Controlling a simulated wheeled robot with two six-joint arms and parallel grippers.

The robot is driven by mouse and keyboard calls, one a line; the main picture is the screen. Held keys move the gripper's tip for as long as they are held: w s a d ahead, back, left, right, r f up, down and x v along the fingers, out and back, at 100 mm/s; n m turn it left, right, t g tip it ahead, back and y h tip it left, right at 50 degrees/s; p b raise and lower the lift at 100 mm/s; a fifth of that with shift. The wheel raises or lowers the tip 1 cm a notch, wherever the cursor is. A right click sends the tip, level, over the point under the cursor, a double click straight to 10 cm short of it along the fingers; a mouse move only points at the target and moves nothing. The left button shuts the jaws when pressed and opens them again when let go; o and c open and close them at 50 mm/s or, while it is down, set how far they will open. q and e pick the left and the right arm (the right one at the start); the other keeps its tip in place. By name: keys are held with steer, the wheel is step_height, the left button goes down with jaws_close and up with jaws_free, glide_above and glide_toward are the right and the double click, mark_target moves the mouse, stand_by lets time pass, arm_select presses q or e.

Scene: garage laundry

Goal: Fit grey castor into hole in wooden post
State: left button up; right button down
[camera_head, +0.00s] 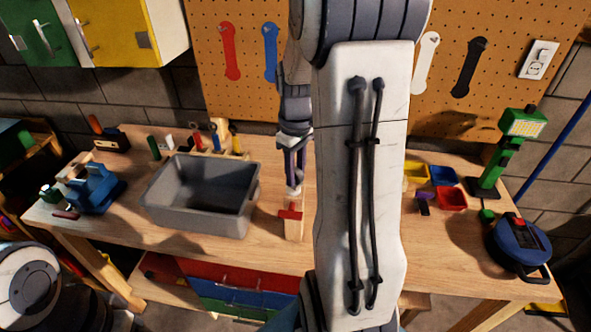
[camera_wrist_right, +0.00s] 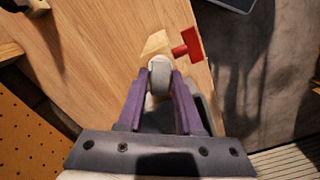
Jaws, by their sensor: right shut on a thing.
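My right gripper (camera_head: 294,176) is shut on the grey castor (camera_wrist_right: 159,76), which sits between its two purple fingertips (camera_wrist_right: 160,82) in the right wrist view. In the head view the castor is small and partly hidden by the fingers. The pale wooden post (camera_head: 292,231) stands on the workbench directly below the gripper, with a red clamp (camera_head: 290,214) at it. In the right wrist view the post (camera_wrist_right: 154,43) shows just beyond the castor, beside the red clamp (camera_wrist_right: 188,47). The hole is not visible, and I cannot tell whether castor and post touch. My left gripper is out of view.
A grey bin (camera_head: 200,205) stands left of the post on the workbench (camera_head: 265,258). Small coloured bins (camera_head: 452,199), a green lamp (camera_head: 497,160) and a blue reel (camera_head: 519,246) are at the right. A blue vise (camera_head: 95,188) is at the left. Pegboard (camera_head: 260,90) rises behind.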

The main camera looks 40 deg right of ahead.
steer(key=shift+f, duration=0.25)
steer(key=shift+c, duration=2.4)
jaws_free()
step_height(320, 180, up, 11)
steer(key=shift+f+b, duration=0.2)
steer(key=shift+b, duration=0.55)
